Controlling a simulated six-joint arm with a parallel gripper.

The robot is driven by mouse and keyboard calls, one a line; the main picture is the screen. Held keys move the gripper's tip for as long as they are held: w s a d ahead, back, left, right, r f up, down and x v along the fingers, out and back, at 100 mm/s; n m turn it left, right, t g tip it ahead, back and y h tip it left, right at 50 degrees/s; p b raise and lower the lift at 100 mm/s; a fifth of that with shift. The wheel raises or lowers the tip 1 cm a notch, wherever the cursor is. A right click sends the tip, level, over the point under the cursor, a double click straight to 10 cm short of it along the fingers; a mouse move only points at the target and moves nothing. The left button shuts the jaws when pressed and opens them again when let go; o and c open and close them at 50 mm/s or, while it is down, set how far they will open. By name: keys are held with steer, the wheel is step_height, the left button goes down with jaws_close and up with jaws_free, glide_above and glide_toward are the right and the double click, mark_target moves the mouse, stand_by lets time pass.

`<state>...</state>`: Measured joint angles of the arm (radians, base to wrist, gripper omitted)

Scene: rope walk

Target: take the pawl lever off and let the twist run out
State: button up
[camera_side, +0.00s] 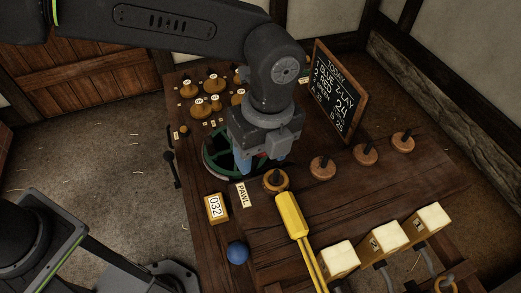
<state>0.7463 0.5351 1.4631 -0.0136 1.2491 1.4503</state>
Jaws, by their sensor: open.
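The white PAWL label (242,195) lies on the dark wooden bench, just below my gripper in the picture. My gripper (260,163) points down with its jaws open, above and beside a green spoked wheel (213,158), which it partly hides. I see nothing held in it. A round wooden knob with a dark top (275,181) sits right of the label. A black lever with a rounded end (169,156) sticks out at the bench's left edge. I cannot tell which part is the pawl lever; my gripper may hide some of it.
A counter reading 032 (214,207), a blue ball (237,253) and a yellow handle (291,214) stand near the front. Several wooden knobs (322,168) run rightward. Pale-topped blocks (389,236) sit at front right. A chalkboard (338,88) and pegs (203,106) stand behind.

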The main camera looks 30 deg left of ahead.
steer(key=shift+f, duration=0.15)
jaws_close()
stand_by(0.5)
